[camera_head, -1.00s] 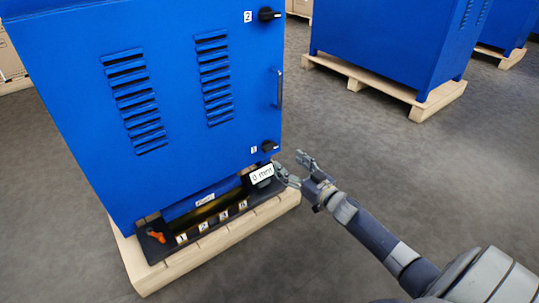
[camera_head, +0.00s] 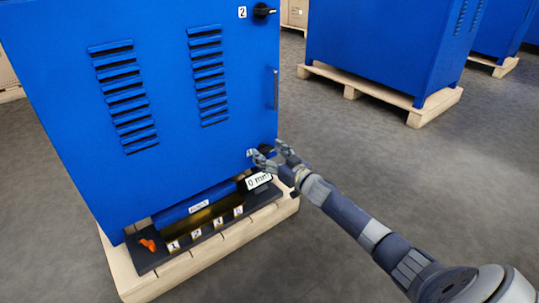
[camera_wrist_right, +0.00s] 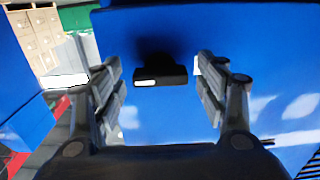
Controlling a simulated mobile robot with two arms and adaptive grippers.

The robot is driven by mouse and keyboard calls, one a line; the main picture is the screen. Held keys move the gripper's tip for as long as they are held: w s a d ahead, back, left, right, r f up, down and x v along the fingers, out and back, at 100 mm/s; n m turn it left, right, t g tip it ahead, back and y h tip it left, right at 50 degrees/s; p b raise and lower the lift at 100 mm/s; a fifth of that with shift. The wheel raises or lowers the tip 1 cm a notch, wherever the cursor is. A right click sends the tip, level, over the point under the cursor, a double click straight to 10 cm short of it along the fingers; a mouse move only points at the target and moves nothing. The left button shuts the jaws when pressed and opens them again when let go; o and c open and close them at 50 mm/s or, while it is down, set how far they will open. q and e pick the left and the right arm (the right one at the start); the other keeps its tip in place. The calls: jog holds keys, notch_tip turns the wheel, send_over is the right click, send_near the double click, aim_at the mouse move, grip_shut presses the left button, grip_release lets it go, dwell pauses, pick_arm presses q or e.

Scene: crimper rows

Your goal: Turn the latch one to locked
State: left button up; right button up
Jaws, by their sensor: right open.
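Latch one is a black knob (camera_head: 265,149) low on the right edge of the blue cabinet door (camera_head: 170,120), partly hidden by my right gripper (camera_head: 270,158) in the head view. In the right wrist view the black latch knob (camera_wrist_right: 161,76) with a white mark lies between the two open fingers of my right gripper (camera_wrist_right: 160,85), and a gap shows on each side. Whether the fingers reach around the knob in depth I cannot tell. Latch two (camera_head: 263,10), a black knob beside the label "2", is at the upper right of the door. My left gripper is not in view.
A black tray (camera_head: 145,268) with numbered labels and an orange item (camera_head: 148,244) sits on the wooden pallet (camera_head: 210,252). A black door handle (camera_head: 275,88) is above the latch.

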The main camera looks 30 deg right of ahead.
jog(key=shift+c, duration=0.6)
jog(key=c, duration=0.9)
